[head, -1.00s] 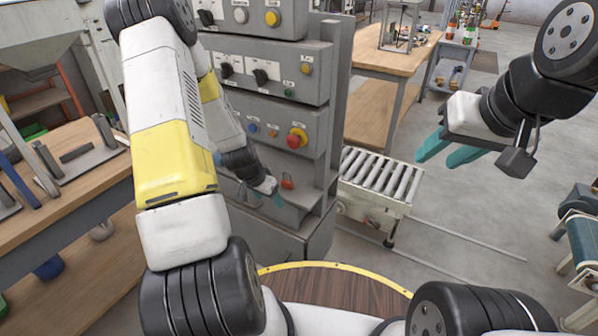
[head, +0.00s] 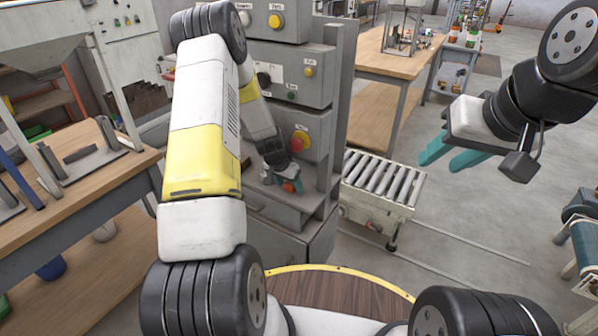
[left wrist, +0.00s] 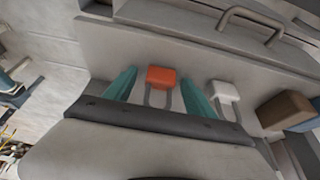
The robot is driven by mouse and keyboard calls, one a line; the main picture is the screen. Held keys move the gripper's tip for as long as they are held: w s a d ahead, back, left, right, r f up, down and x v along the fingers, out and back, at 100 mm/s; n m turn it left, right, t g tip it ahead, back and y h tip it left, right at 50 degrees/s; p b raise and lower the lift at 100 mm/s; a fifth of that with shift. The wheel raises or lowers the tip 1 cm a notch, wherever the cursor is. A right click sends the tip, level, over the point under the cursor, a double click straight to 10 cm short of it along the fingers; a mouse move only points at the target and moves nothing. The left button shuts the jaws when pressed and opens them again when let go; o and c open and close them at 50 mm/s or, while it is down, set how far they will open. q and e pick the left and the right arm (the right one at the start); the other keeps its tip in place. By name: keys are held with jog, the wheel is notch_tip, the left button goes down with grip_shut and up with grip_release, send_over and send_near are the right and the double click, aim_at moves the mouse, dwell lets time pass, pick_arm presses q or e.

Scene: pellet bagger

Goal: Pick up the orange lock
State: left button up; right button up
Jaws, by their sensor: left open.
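In the head view the orange lock (head: 288,187) shows small and partly covered at the cabinet front. My left gripper (head: 291,182) is open, with its teal fingers on either side of the lock. In the left wrist view the left gripper (left wrist: 158,80) has one finger left and one right of the lock; contact cannot be told. My right gripper (head: 445,163) is empty and open above the floor at the right.
A white lock (left wrist: 225,92) sits just right of the orange one, with a brown block (left wrist: 285,108) further right. A metal handle (left wrist: 252,24) is beyond them. The grey control cabinet (head: 290,215) carries buttons and knobs. A roller conveyor (head: 382,185) stands right of it.

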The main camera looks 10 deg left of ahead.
pick_arm(q)
grip_shut()
jog(key=shift+r, duration=0.15)
jog(key=shift+r, duration=0.25)
jog(key=s+a, duration=0.3)
jog(key=s, duration=0.5)
jog(key=s+a, duration=0.3)
jog(key=s, duration=0.6)
